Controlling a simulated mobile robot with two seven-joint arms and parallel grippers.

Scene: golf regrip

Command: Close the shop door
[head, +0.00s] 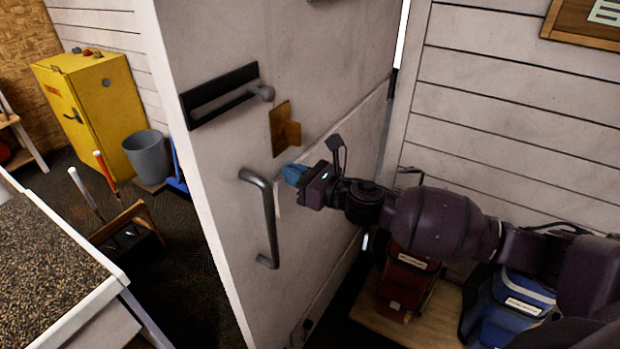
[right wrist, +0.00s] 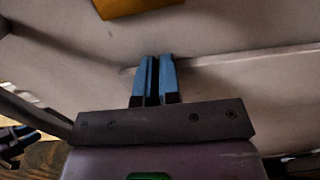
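The off-white shop door (head: 225,170) stands open across the middle of the head view, its free edge at left and its far edge beside the plank wall. It carries a grey vertical pull handle (head: 268,220), a dark latch bar (head: 220,94) and a brass plate (head: 284,127). My right gripper (head: 293,174) is at the door face, just right of the handle and below the brass plate. Its blue fingers (right wrist: 154,80) are close together with nothing between them, pointing at the door. I cannot tell whether they touch it.
A yellow cabinet (head: 95,112), a grey bin (head: 148,157) and a wooden rack with clubs (head: 128,222) stand left of the door. A gravel-topped table (head: 45,265) is at lower left. Red (head: 408,280) and blue (head: 512,305) bags stand under my right arm.

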